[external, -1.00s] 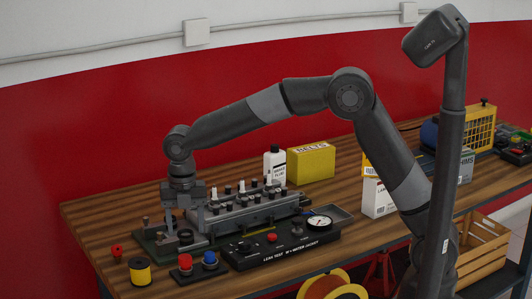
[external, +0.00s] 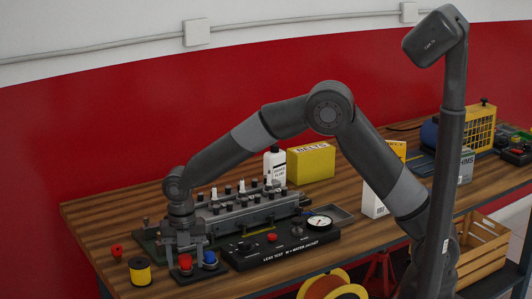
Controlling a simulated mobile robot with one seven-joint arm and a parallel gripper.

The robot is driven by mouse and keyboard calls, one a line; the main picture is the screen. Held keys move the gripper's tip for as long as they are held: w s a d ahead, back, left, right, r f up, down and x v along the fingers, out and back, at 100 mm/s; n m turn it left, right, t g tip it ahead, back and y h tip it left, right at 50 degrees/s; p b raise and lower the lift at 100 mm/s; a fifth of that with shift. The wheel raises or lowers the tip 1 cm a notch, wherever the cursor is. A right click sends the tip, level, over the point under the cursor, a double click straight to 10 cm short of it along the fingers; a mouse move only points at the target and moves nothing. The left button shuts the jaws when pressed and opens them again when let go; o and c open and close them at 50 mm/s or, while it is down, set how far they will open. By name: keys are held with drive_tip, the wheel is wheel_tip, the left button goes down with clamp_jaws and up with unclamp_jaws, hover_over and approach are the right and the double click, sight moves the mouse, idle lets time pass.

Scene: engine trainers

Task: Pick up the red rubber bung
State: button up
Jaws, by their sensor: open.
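A small red bung-like piece (external: 185,262) stands on a dark holder beside a blue one (external: 210,258), near the front left of the workbench. Another small red piece (external: 117,250) lies on the wood further left; I cannot tell for sure which is the rubber bung. My gripper (external: 186,256) points down with its jaws open over the dark holder, above and around the red piece there. It holds nothing that I can see. Whether a finger touches the red or blue piece cannot be made out.
A yellow spool (external: 140,271) stands left of the holder. A black leak test panel (external: 285,246) with a gauge lies to the right. A grey engine head (external: 245,212) with several upright pegs is behind. Bare wood is free at the left end.

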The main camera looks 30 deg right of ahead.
drive_tip(key=c, duration=1.1)
drive_tip(key=shift+o, duration=0.2)
drive_tip(key=shift+r, duration=0.15)
